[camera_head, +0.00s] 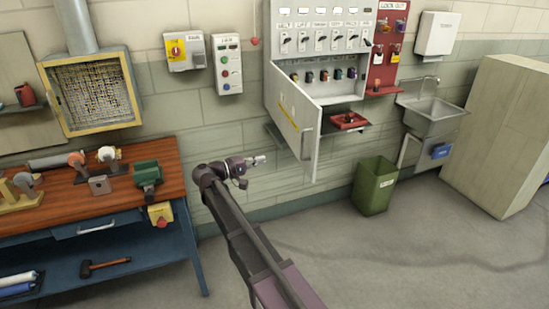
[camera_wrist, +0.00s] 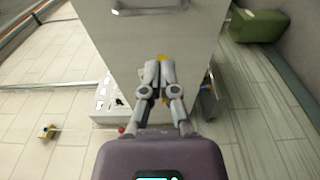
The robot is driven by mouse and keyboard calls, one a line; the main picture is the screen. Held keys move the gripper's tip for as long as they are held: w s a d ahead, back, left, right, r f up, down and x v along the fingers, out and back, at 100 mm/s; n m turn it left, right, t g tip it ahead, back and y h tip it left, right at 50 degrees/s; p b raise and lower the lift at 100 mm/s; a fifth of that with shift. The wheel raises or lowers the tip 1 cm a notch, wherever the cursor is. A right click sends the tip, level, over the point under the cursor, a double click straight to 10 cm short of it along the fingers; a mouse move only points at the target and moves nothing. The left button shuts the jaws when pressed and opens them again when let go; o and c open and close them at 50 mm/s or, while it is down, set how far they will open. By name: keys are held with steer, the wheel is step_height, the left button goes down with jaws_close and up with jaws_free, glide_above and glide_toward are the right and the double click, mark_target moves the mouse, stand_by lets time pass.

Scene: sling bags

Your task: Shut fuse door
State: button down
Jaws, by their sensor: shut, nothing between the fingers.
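The fuse door (camera_head: 292,110) is a pale panel on the front of the grey fuse cabinet (camera_head: 277,40). It stands swung open toward the room, and the fuses (camera_head: 325,76) show behind it. Its bar handle (camera_head: 307,142) is near its free edge. In the wrist view the door (camera_wrist: 125,45) fills the upper middle, with its handle (camera_wrist: 150,8) at the top edge. My gripper (camera_head: 262,159) is shut and empty, left of the door on its outer side. In the wrist view my gripper (camera_wrist: 160,62) overlaps the door; I cannot tell if it touches.
A shelf with a red item (camera_head: 348,121) sticks out under the cabinet. A green bin (camera_head: 374,186) stands on the floor below, and a sink (camera_head: 432,115) is to the right. A wooden workbench (camera_head: 90,215) with tools stands at the left. The floor in front is clear.

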steer(key=x, duration=1.3)
steer(key=shift+d, duration=0.1)
